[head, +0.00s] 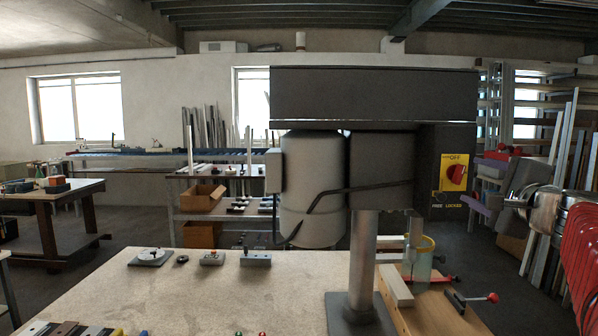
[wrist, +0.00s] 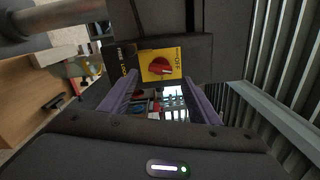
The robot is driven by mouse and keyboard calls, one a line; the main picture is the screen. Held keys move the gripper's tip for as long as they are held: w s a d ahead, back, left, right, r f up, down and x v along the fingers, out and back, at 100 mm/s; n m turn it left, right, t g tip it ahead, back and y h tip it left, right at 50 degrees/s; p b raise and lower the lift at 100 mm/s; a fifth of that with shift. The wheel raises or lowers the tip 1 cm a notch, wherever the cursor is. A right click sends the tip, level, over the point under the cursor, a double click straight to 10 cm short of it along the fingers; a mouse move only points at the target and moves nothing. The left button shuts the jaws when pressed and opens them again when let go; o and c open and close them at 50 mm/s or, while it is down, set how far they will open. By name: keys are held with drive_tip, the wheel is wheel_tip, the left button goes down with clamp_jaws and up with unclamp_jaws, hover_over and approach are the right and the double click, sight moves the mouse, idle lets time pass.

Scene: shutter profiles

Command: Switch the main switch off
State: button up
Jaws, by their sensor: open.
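The main switch is a red rotary knob (head: 455,174) on a yellow plate (head: 447,186), fixed to the dark box at the right end of the machine. "OFF" is printed above the knob. The knob looks tilted, but I cannot tell its exact setting. In the wrist view the red knob (wrist: 160,67) sits between my purple fingers, beyond their tips. My gripper (head: 476,187) is just right of the switch in the head view. It is open and empty, apart from the knob. In the wrist view my gripper (wrist: 160,82) faces the yellow plate.
The dark machine (head: 375,95) stands on a metal column (head: 363,250) over the pale workbench (head: 220,290). A lever with a red ball end (head: 480,298) is on the wooden board below. Metal profiles (head: 565,150) lean in racks at the right.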

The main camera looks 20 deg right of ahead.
sight(461, 177)
drive_tip(key=shift+x, duration=3.1)
drive_tip(key=shift+c, duration=0.5)
drive_tip(key=shift+f, duration=0.15)
drive_tip(key=c, duration=1)
